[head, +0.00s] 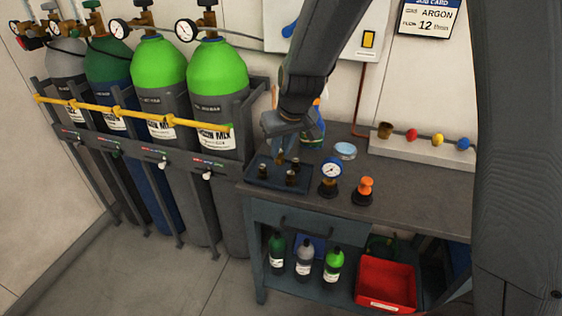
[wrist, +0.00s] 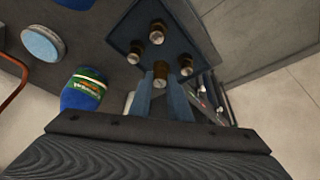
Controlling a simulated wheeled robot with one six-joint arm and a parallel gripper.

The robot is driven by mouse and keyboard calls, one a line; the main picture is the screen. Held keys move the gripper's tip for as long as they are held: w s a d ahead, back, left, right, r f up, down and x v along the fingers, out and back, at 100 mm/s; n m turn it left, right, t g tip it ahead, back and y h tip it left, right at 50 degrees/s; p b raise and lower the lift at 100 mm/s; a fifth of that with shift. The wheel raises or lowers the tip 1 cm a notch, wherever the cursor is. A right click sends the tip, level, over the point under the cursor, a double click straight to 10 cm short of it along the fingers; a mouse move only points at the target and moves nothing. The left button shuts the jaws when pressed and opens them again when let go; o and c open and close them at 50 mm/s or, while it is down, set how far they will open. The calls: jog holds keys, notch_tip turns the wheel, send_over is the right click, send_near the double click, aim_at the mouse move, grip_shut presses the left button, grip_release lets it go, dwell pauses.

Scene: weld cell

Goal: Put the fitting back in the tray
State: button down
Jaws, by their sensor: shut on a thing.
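The dark blue tray (head: 256,183) sits at the left end of the workbench and also shows in the wrist view (wrist: 195,35). Three dark fittings with brass-coloured ends stand in it, one at its front left (head: 263,171), one at its front right (head: 291,179) and one at its back right (head: 295,162). My gripper (wrist: 160,80) is shut on a brass fitting (wrist: 160,73), which shows between the two blue-grey fingertips. In the head view the held fitting (head: 281,158) is at the tray's back part. I cannot tell whether it touches the tray floor.
A pressure gauge (head: 331,172) and an orange-topped part (head: 364,190) stand right of the tray. A blue-lidded tin (head: 345,151) and a blue bottle (wrist: 83,90) are close behind. Gas cylinders (head: 217,70) stand left of the bench. The bench's front right is clear.

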aim_at(281, 159)
jog(key=shift+f, duration=2.15)
jog(key=shift+f, duration=0.15)
jog(key=c, duration=1.6)
grip_release()
jog(key=shift+c, duration=0.2)
jog(key=shift+r, duration=0.35)
jog(key=b+v, duration=0.1)
jog(key=v, duration=1)
jog(key=shift+s+r, duration=0.2)
jog(key=shift+r, duration=0.1)
